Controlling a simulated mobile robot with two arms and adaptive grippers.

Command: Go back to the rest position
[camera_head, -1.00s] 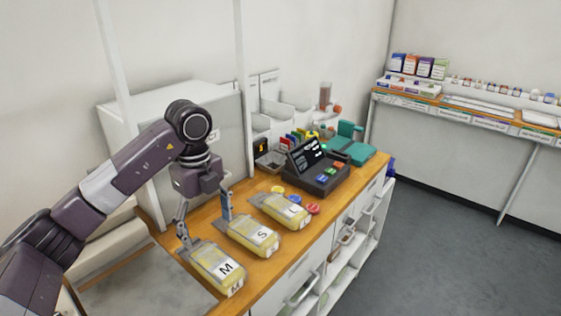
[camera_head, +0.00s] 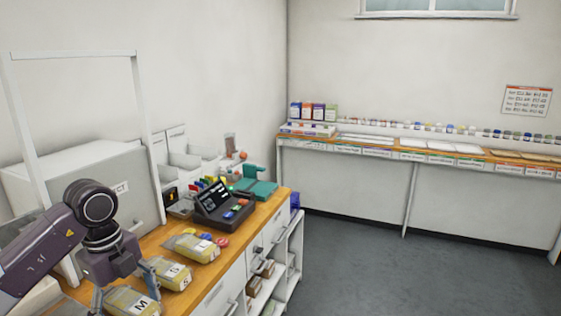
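My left gripper (camera_head: 123,287) is at the lower left, pointing down, with its two fingers spread apart. It is over the near end of the wooden counter (camera_head: 150,240), by a yellow bag marked M (camera_head: 130,303). The bag lies flat and is partly cut off by the bottom edge. A second yellow bag marked S (camera_head: 172,275) lies just behind, close to one finger. I cannot tell whether the fingers touch either bag. A third yellow bag (camera_head: 196,246) lies farther along. My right gripper is not in view.
A dark terminal with a screen (camera_head: 224,207) and a teal device (camera_head: 254,187) stand farther along the counter. A grey-white cabinet (camera_head: 85,180) stands behind my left arm. A long shelf (camera_head: 400,152) runs along the far wall. Grey floor (camera_head: 390,265) is clear at right.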

